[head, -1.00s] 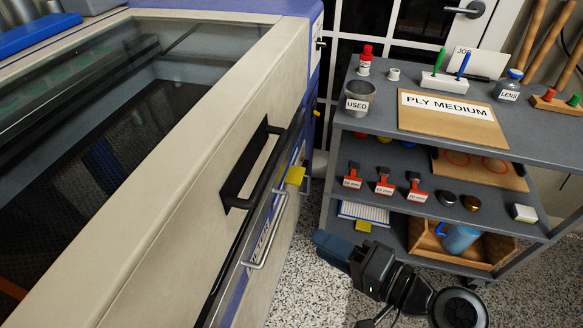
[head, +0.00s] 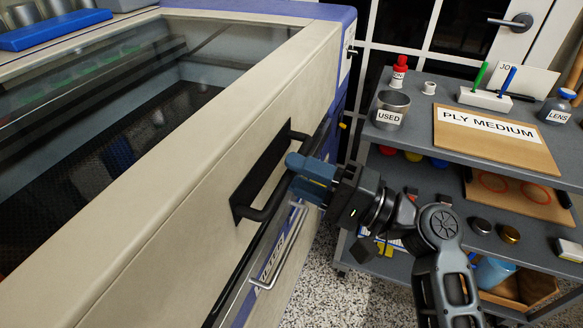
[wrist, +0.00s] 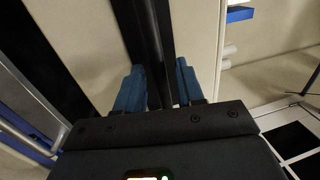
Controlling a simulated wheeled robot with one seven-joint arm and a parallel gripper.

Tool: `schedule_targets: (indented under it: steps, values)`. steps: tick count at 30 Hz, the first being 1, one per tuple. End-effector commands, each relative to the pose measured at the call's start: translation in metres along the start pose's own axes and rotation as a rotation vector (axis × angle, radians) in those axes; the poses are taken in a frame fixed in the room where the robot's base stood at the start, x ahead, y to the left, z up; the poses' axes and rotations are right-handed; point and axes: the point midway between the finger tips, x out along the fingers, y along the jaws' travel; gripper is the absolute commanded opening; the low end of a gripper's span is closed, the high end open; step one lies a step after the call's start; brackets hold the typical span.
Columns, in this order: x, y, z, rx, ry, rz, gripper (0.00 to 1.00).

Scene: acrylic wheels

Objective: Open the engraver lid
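The engraver lid (head: 165,165) is a cream frame around a dark window and lies shut on the blue and cream engraver. A black bar handle (head: 273,202) stands out from a dark recess on the lid's sloped front. My gripper (head: 300,177), with blue fingers, is at the middle of this handle. In the wrist view, the dark handle bar (wrist: 155,45) runs between the two fingers of my gripper (wrist: 160,85). The fingers stand apart on either side of it. Whether either finger touches the bar is hard to tell.
A grey shelf cart (head: 405,150) stands close on the right, with a USED cup (head: 391,112) and a PLY MEDIUM board (head: 490,140). My arm passes in front of its lower shelves. A thin metal handle (head: 290,255) sits below the lid handle. Speckled floor lies between.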

Motion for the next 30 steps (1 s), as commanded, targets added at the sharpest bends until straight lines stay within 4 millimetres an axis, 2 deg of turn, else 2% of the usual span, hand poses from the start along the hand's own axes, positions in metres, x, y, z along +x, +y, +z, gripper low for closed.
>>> schedule_targets:
  steps: [6, 14, 26, 30]
  values:
    - [0.016, 0.001, 0.0, 0.0, 0.001, 0.001, 0.38]
    - [0.017, 0.001, 0.0, 0.0, 0.002, 0.001, 0.38]
    - [0.017, 0.001, 0.0, 0.0, 0.002, 0.001, 0.0]
    - [0.017, 0.001, 0.0, 0.0, 0.002, 0.001, 0.0]
